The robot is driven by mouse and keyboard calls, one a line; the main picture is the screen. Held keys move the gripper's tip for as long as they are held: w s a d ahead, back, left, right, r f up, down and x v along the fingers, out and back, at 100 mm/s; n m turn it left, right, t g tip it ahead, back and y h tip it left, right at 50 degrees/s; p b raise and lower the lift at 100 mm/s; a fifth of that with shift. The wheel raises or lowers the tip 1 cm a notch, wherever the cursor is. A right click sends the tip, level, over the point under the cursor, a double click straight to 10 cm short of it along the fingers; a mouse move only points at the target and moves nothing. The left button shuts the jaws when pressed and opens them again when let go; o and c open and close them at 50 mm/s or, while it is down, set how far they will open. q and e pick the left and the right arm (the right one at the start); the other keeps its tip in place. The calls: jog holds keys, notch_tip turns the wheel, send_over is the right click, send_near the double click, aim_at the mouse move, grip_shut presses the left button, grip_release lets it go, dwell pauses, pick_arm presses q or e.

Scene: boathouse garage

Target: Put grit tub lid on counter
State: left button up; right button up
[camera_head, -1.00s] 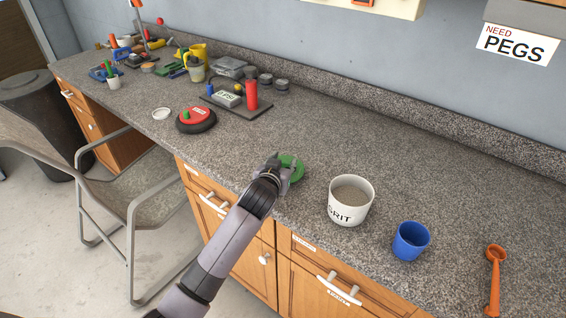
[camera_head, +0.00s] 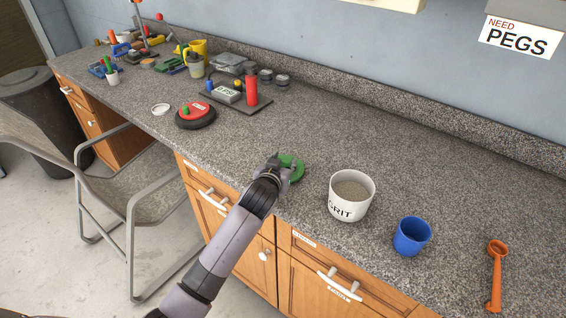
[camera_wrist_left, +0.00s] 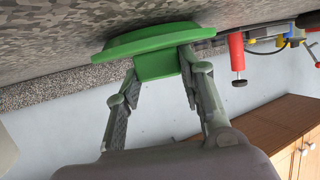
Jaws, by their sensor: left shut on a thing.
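The green grit tub lid (camera_head: 291,167) is at the counter (camera_head: 400,165), left of the white grit tub. My left gripper (camera_head: 279,168) is shut on the lid. In the left wrist view the green lid (camera_wrist_left: 155,45) has its raised part between my fingers (camera_wrist_left: 158,85), and its broad side is against or very close to the speckled counter surface. I cannot tell whether it touches. The white grit tub (camera_head: 350,196) stands upright and open, with grey grit inside. My right gripper does not show.
A red and black round object (camera_head: 195,115) and a dark board (camera_head: 236,101) lie further left. A chair (camera_head: 125,200) stands before the counter. The counter behind the lid is clear.

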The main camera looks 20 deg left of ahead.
pick_arm(q)
jog(key=shift+f, duration=0.2)
jog(key=o, duration=1.1)
jog(key=shift+o, duration=0.2)
jog(key=v, duration=1.2)
jog(key=shift+c, duration=0.5)
grip_shut()
dwell(0.6)
